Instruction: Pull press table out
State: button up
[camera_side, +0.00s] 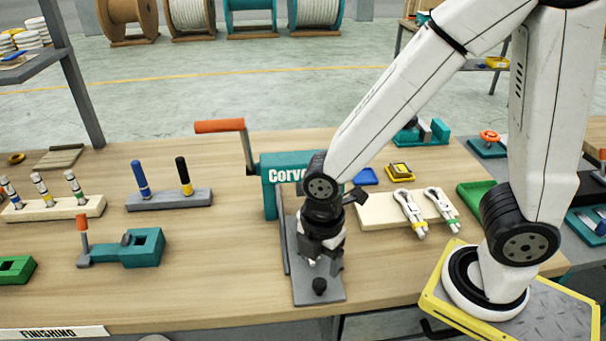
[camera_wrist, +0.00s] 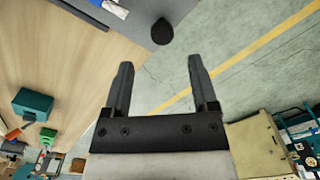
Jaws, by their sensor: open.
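The press (camera_side: 272,172) is a teal block with an orange-handled lever (camera_side: 220,126), standing mid-bench and partly hidden by my arm. Its press table (camera_side: 302,288) is a flat grey plate reaching toward the bench's front edge, with a black knob (camera_side: 319,285) near its front end. In the wrist view the knob (camera_wrist: 162,31) shows beyond my fingertips, on the grey plate (camera_wrist: 190,8). My gripper (camera_side: 323,264) points down just above the plate, close to the knob. In the wrist view its fingers (camera_wrist: 160,68) are apart with nothing between them.
A cream board (camera_side: 375,212) with rope pieces (camera_side: 410,212) lies right of the press. A grey rack with blue and black handled tools (camera_side: 168,199) and a teal fixture (camera_side: 142,247) stand left. Bench space between these and the plate is bare. The floor lies beyond the front edge.

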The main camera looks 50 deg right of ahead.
jog(key=shift+r, duration=0.9)
jog(key=w+d+m+t, duration=0.2)
jog(key=d+m, duration=0.8)
jog(key=m, duration=0.8)
jog(key=shift+w+d+t, duration=0.3)
jog(key=shift+w+d, duration=0.1)
jog(key=shift+w, duration=0.2)
